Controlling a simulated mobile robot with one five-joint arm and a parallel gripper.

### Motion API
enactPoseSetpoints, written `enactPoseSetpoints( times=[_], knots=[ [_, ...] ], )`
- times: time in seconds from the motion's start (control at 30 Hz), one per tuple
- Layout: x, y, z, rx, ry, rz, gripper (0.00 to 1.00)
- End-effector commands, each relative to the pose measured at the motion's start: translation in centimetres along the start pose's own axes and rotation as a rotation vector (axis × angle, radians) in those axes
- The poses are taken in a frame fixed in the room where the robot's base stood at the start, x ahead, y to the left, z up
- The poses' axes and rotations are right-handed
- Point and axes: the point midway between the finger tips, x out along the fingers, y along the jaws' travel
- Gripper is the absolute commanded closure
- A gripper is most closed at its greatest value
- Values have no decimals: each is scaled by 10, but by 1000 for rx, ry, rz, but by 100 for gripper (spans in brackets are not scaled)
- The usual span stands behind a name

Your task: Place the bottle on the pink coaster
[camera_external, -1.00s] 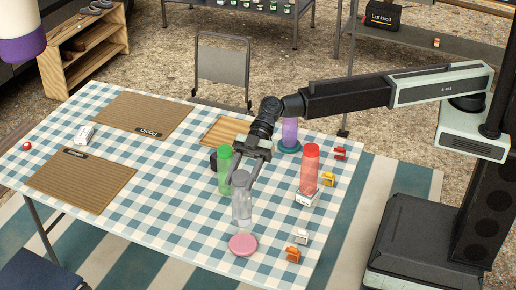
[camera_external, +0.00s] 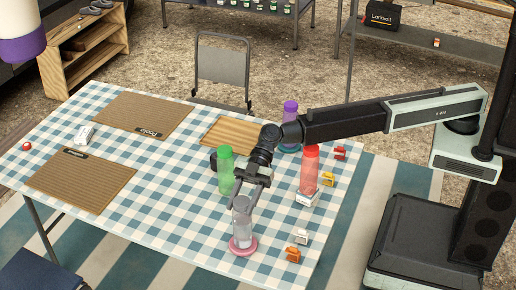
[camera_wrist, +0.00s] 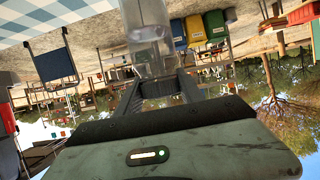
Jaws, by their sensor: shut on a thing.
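The clear bottle (camera_external: 242,228) stands upright over the pink coaster (camera_external: 236,251) near the table's front edge. Its base looks to be at the coaster; whether it fully rests there I cannot tell. My gripper (camera_external: 243,202) is shut on the upper part of the bottle. In the wrist view the bottle (camera_wrist: 150,55) is between my two fingers (camera_wrist: 158,86). The coaster's middle is hidden by the bottle.
A green bottle (camera_external: 226,172) stands close behind my gripper. A red bottle (camera_external: 309,170) is to the right, and a purple bottle (camera_external: 290,120) behind. Small orange (camera_external: 293,254) and white (camera_external: 301,236) items lie right of the coaster.

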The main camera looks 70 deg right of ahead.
Motion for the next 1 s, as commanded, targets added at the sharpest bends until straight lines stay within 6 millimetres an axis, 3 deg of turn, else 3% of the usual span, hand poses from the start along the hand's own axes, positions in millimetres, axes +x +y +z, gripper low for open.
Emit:
enactPoseSetpoints(
  times=[0.17,0.2,0.27,0.3,0.67,1.0],
  knots=[
    [1,0,2,1,1,0,100],
    [1,0,2,0,0,0,53],
    [1,0,1,0,0,0,36],
    [0,0,1,0,0,0,34],
    [-4,0,-4,0,0,0,34],
    [-86,-1,-5,1,0,3,34]
  ],
)
